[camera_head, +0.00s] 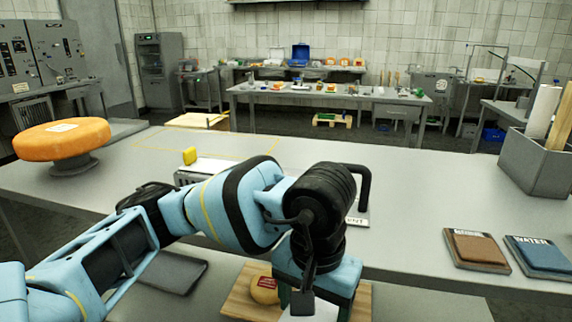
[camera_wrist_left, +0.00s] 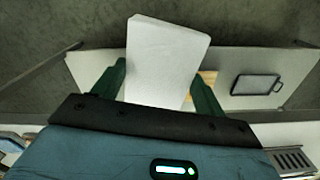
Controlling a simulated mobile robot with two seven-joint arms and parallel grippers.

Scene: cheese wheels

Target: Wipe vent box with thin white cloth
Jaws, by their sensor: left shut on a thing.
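The thin white cloth (camera_wrist_left: 168,55) is a flat, pale sheet in the left wrist view, and a white edge of it shows at the bottom of the head view (camera_head: 318,311). My left gripper (camera_wrist_left: 160,82) is shut on it, one finger on each side. The gripper hangs low at the front edge of the table, and my arm mostly hides it in the head view. The vent box (camera_head: 205,166) stands on the table behind my left arm, largely hidden. A slotted grille (camera_wrist_left: 292,160) shows at the lower right of the wrist view. My right gripper is not in view.
An orange cheese wheel (camera_head: 62,139) sits on a stand at the left. A small yellow block (camera_head: 190,156) is by the vent box. Brown (camera_head: 475,249) and blue (camera_head: 542,255) pads lie at the right, near a grey bin (camera_head: 532,165). A small cheese (camera_head: 264,290) lies on a board below.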

